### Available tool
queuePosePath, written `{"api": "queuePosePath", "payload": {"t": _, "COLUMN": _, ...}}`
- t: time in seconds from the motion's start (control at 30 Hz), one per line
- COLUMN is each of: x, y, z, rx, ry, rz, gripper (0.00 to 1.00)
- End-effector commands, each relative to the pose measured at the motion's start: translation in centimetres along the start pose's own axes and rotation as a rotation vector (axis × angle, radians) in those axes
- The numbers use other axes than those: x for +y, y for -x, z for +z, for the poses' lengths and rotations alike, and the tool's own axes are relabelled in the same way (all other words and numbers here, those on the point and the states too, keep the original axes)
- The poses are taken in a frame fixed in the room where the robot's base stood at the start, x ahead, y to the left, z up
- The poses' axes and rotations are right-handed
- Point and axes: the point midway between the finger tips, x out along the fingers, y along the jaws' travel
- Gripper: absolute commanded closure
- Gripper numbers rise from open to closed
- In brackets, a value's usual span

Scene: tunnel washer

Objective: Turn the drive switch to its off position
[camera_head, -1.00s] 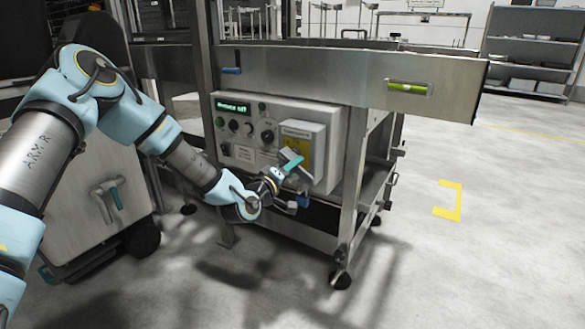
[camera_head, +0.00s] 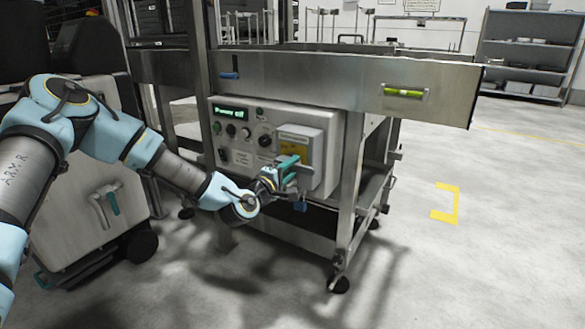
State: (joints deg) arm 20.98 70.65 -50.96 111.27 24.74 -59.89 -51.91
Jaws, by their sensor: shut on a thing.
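The drive switch sits on a yellow plate (camera_head: 301,151) on the front of a grey switch box (camera_head: 312,143), at the right end of the control panel (camera_head: 228,155). My gripper (camera_head: 290,170) is at the front of this box, with its teal fingers level, one above the other. It is shut on the drive switch's handle. The fingers and wrist hide the handle, so its exact angle cannot be read.
The panel has a lit green display (camera_head: 230,112), several knobs and buttons. A steel beam with a level vial (camera_head: 404,92) runs above. A frame leg (camera_head: 352,190) stands right of the box. A grey cabinet (camera_head: 95,200) stands left. Floor at right is clear.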

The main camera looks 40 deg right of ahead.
Motion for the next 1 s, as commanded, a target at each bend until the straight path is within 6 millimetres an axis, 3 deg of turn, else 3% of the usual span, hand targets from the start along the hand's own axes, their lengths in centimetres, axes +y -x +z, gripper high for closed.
{"api": "queuePosePath", "payload": {"t": 0.33, "x": -0.1, "y": 0.1, "z": -0.1, "rx": 0.002, "ry": 0.006, "rz": -0.003, "gripper": 1.0}}
{"api": "queuePosePath", "payload": {"t": 0.37, "x": -0.1, "y": 0.1, "z": -0.1, "rx": 0.002, "ry": 0.006, "rz": -0.003, "gripper": 0.67}}
{"api": "queuePosePath", "payload": {"t": 0.6, "x": -0.1, "y": 0.0, "z": 0.0, "rx": 0.001, "ry": 0.004, "rz": -0.001, "gripper": 0.4}}
{"api": "queuePosePath", "payload": {"t": 0.87, "x": 0.0, "y": 0.1, "z": 0.0, "rx": 0.001, "ry": 0.003, "rz": -0.001, "gripper": 0.4}}
{"api": "queuePosePath", "payload": {"t": 1.0, "x": -0.1, "y": 1.3, "z": 0.0, "rx": 0.0, "ry": 0.004, "rz": -0.003, "gripper": 0.4}}
